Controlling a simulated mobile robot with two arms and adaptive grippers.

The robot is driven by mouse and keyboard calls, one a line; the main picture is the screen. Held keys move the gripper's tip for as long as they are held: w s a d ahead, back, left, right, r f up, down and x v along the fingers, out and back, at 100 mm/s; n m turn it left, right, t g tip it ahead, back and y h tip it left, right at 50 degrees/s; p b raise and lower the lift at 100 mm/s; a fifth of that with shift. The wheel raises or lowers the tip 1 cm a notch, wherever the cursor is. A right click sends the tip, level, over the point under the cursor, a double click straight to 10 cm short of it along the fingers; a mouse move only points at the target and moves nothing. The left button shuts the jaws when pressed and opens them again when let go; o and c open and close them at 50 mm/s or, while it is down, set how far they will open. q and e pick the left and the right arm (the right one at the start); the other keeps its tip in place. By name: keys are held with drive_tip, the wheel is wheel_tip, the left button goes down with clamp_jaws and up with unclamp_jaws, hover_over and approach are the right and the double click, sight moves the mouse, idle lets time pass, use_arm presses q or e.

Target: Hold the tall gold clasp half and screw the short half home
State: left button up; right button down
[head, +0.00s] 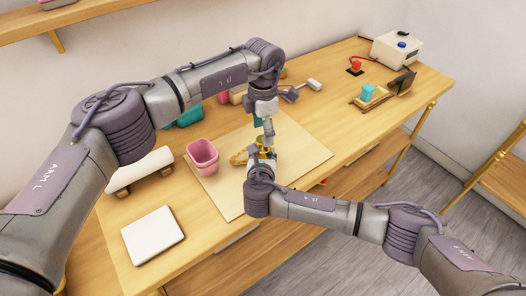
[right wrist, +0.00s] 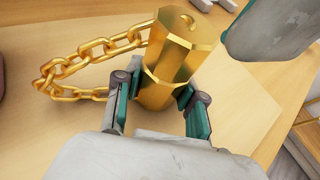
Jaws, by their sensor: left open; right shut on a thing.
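I cannot tell surely which side of the seam is the tall half. My right gripper (right wrist: 158,100) is shut on the clasp's lower part, teal pads on either side. In the head view the clasp is small and partly hidden by my right gripper (head: 262,158). My left gripper (head: 267,128) is open, pointing down just above the clasp.
A pale mat (head: 292,150) lies under the work. A pink cup (head: 203,155) stands left of the clasp. A white pad (head: 152,235) and a white roll on a wooden stand (head: 140,172) are further left. A white box (head: 396,48) stands at the far right.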

use_arm(q)
drive_tip(key=shift+r, duration=0.2)
drive_tip(key=shift+c, duration=0.4)
drive_tip(key=r+n, duration=0.1)
drive_tip(key=n, duration=0.2)
drive_tip(key=shift+r+n, duration=0.4)
drive_tip(key=n, duration=0.2)
drive_tip(key=r+n, duration=0.1)
drive_tip(key=shift+r+n, duration=0.3)
drive_tip(key=shift+n, duration=0.1)
drive_tip(key=shift+f, duration=0.1)
drive_tip(key=shift+f, duration=3.95)
drive_tip(key=shift+c, duration=0.3)
drive_tip(key=c, duration=1.1)
drive_tip(key=o, duration=1.3)
